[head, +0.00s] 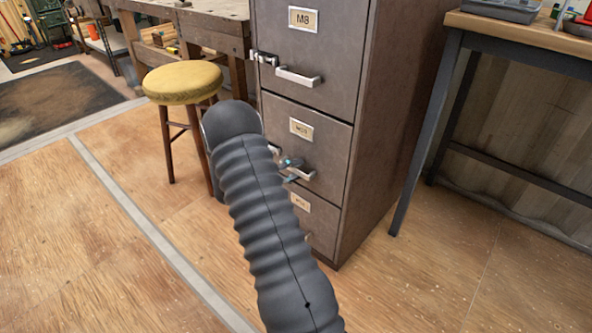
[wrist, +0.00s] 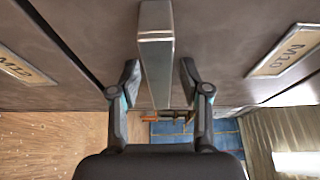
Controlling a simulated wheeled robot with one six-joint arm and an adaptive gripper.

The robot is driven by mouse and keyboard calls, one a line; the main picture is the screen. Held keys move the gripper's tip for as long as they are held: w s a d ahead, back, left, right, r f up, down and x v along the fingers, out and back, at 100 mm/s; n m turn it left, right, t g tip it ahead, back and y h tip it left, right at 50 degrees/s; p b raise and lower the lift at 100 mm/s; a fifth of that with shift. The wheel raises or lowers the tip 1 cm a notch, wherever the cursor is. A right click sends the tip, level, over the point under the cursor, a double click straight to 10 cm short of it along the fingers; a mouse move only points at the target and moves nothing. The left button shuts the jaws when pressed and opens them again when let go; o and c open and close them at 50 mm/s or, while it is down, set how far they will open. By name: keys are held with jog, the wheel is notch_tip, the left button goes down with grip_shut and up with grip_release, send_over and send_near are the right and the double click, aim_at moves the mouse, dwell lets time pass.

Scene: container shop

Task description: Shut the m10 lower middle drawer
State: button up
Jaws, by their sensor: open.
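The grey-brown drawer marked M10 (head: 328,150) is the middle one showing on the cabinet, below M8. In the head view its front looks about level with the drawers above and below; a small gap cannot be ruled out. My gripper (head: 290,164) is at its handle (head: 302,175), partly hidden behind my dark arm. In the wrist view the metal handle (wrist: 157,55) runs between the two open fingers of my gripper (wrist: 159,75), with a gap at each side. The M10 label (wrist: 287,50) is at the right there.
The M8 drawer (head: 315,50) is above, and the M12 label (wrist: 22,68) marks the drawer below. A yellow-topped stool (head: 183,82) stands left of the cabinet. A workbench with dark legs (head: 420,150) stands at the right. Wooden floor (head: 420,285) is clear in front.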

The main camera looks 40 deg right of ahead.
jog(key=v, duration=1.2)
dwell(0.3)
jog(key=s+a+f+m+g+y, duration=0.2)
jog(key=s+f+m+y, duration=0.35)
jog(key=m, duration=0.55)
jog(key=s+a+r+m+y, duration=0.2)
jog(key=s+a+m+y, duration=0.1)
jog(key=s+a+m, duration=0.4)
jog(key=s+a+r+m+t+y+p, duration=0.1)
jog(key=s+a+r+m+t+y, duration=0.2)
jog(key=r, duration=0.6)
jog(key=s+a+r+m+t+y+p, duration=0.1)
jog(key=s+a+r+m+t+y, duration=0.2)
jog(key=s+a+r+m, duration=0.3)
jog(key=s+a+r+m+t+y+p, duration=0.1)
jog(key=s+a+r+m+t+y, duration=0.2)
jog(key=r, duration=0.9)
jog(key=shift+s+a+m+t, duration=1)
jog(key=shift+s+m+t, duration=0.3)
jog(key=shift+s+m, duration=0.5)
jog(key=shift+r, duration=0.15)
